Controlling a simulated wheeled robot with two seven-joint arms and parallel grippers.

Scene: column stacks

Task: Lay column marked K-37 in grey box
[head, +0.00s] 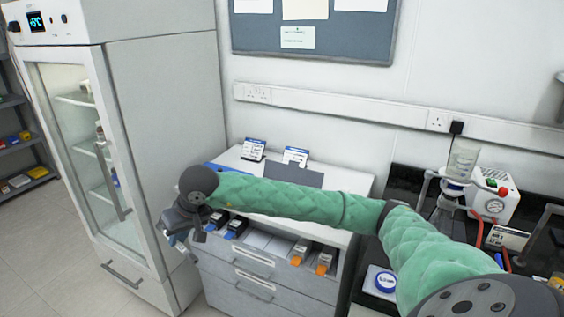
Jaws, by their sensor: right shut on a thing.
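My right arm reaches across from the right, and its gripper (178,232) is at the left, in front of the drawer unit's left edge. It is shut on a small, pale piece (181,246) that is mostly hidden by the fingers. No K-37 mark can be read on it. Several columns lie in the open top drawer: dark ones with blue (236,227) at left, and ones with orange ends (324,262) at right. Their labels are too small to read. I cannot pick out a grey box for sure. My left gripper is out of view.
The white drawer unit (252,287) has two small label stands (253,149) and a grey panel (293,174) on top, partly behind my arm. A glass-door fridge (160,110) stands close at left. A dark bench with lab equipment (492,207) is at right.

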